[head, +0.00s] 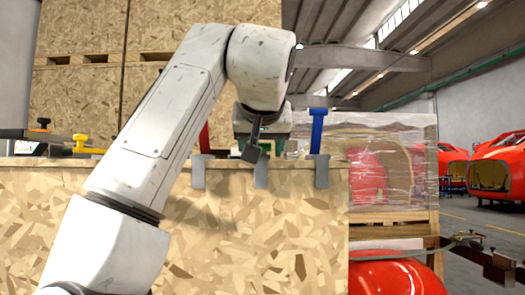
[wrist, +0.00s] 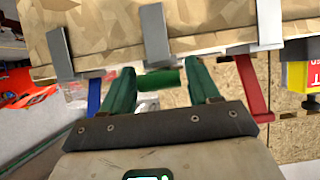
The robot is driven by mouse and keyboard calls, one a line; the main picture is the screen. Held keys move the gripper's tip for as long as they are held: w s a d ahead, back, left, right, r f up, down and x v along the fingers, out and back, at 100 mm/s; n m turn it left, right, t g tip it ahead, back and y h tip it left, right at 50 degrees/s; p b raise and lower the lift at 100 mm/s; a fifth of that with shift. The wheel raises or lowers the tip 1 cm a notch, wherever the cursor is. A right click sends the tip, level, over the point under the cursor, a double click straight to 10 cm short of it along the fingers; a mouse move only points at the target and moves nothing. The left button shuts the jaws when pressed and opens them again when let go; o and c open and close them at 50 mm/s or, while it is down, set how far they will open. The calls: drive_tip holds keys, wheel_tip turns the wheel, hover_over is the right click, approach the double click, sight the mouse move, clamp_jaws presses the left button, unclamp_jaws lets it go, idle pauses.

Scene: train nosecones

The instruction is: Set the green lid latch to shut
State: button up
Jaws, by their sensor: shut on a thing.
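The green lid latch (wrist: 158,78) shows in the wrist view as a short green bar below the middle grey bracket (wrist: 155,35) on the wooden crate's edge. My gripper (wrist: 162,80) has one dark green finger on each side of it and is shut on it. In the head view my gripper (head: 254,145) is over the middle of the crate's top edge, above the middle grey bracket (head: 260,173). The latch cannot be told apart from my gripper there.
A blue latch (head: 317,125) stands up at the right bracket and a red latch (head: 204,138) at the left, partly behind my arm. Both flank my fingers in the wrist view. A yellow clamp (head: 82,143) is on the left. A wrapped crate (head: 395,135) stands behind right.

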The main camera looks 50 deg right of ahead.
drive_tip(key=shift+w+r, duration=0.1)
drive_tip(key=o, duration=1.3)
drive_tip(key=shift+d, duration=0.1)
drive_tip(key=shift+o, duration=0.2)
drive_tip(key=b+v, duration=0.1)
drive_tip(key=v, duration=0.9)
drive_tip(key=shift+s+a+b, duration=0.25)
drive_tip(key=shift+a+b, duration=0.05)
drive_tip(key=shift+b, duration=0.1)
